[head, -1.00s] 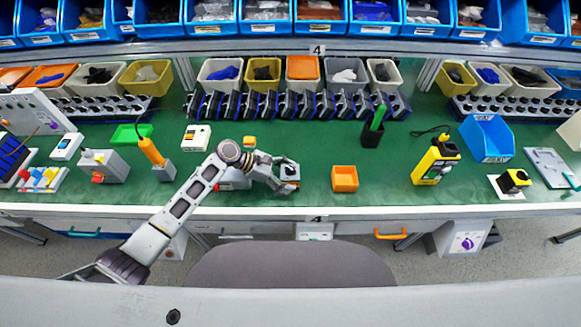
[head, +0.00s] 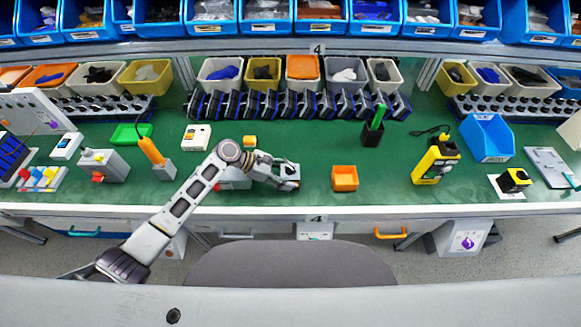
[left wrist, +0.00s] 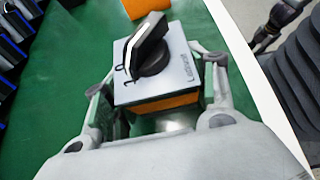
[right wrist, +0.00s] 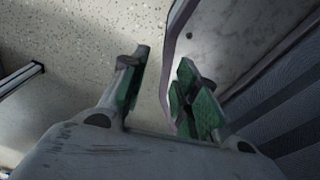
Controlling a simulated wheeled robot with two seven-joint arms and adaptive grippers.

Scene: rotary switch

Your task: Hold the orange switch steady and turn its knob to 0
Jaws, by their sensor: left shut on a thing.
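The orange switch (left wrist: 160,105) has an orange base, a light grey top plate and a black knob (left wrist: 150,50) with a white line along its raised handle. My right gripper (right wrist: 160,95) is open and empty, seen only in the right wrist view.
The right wrist view shows speckled floor and a grey panel.

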